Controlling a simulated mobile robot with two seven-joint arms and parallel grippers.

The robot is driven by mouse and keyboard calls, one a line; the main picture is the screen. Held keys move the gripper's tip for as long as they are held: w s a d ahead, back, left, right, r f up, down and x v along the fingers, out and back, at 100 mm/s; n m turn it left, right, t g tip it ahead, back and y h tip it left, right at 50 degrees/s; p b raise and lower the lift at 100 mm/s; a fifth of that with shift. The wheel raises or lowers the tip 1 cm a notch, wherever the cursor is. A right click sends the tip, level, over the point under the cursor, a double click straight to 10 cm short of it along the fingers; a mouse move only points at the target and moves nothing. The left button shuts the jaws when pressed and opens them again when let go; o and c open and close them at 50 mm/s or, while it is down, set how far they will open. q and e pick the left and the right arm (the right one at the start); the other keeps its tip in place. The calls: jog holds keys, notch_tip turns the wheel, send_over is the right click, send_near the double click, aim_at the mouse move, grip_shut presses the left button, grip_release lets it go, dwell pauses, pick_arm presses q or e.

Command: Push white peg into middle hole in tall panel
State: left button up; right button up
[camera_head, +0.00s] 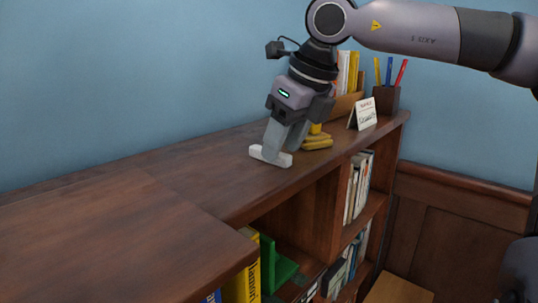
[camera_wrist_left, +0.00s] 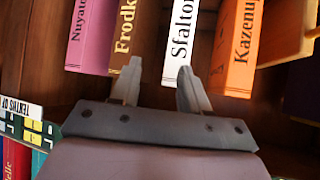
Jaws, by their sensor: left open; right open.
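My right gripper (camera_head: 277,150) points down at the bookcase top, its fingers at a small white block-like piece (camera_head: 271,156). I cannot tell whether this piece is the white peg or whether the fingers touch it. My left gripper (camera_wrist_left: 157,75) shows in the left wrist view, open and empty, its fingertips in front of a white book spine (camera_wrist_left: 181,40). It is not seen in the head view. No panel with a middle hole can be made out; an upright wooden divider (camera_head: 328,215) of the bookcase shows no visible hole.
The left part of the top is clear. An orange book (camera_wrist_left: 236,50) is beside the left fingers.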

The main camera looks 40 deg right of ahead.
jog(key=shift+w+f, duration=0.3)
jog(key=shift+f, duration=0.3)
grip_shut()
jog(key=shift+r, duration=0.15)
